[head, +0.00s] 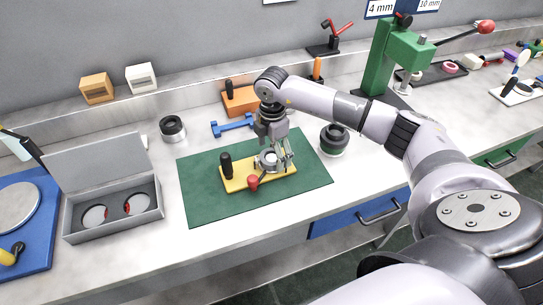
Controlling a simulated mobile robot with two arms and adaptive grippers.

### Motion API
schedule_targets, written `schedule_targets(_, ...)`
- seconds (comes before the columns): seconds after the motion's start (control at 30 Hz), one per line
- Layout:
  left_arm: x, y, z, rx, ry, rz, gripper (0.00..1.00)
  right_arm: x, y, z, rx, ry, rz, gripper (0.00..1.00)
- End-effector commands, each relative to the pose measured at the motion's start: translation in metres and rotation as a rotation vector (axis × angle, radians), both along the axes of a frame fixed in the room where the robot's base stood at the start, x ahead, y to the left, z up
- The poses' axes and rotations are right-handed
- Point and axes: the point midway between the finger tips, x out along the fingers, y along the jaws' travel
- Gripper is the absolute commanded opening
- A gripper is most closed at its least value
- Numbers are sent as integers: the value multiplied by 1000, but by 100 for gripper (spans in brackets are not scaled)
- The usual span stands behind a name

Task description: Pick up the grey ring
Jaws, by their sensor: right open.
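A grey ring (268,161) sits on a yellow fixture plate (236,183), which lies on a green mat (204,205). The fixture carries a black upright handle and a red knob (253,182). My right gripper (279,160) points down over the fixture, its open fingers at the ring. The fingers hide part of the ring, and I cannot tell whether they touch it. My left gripper is not in view.
A grey open case (110,214) stands to the left of the mat. A dark round part (173,129), a blue tool (232,125) and a dark green-banded part (334,139) stand around the mat. A green press (385,60) stands back right. The mat's front left is clear.

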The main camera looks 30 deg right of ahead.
Motion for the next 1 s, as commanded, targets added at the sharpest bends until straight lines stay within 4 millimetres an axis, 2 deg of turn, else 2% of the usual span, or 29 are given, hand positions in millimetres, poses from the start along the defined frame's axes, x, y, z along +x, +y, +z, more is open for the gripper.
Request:
schedule_targets(0.3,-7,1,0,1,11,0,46,0,0,-6,1,-1,1,80)
schedule_targets(1.0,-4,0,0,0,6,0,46,0,0,-5,1,-1,1,33)
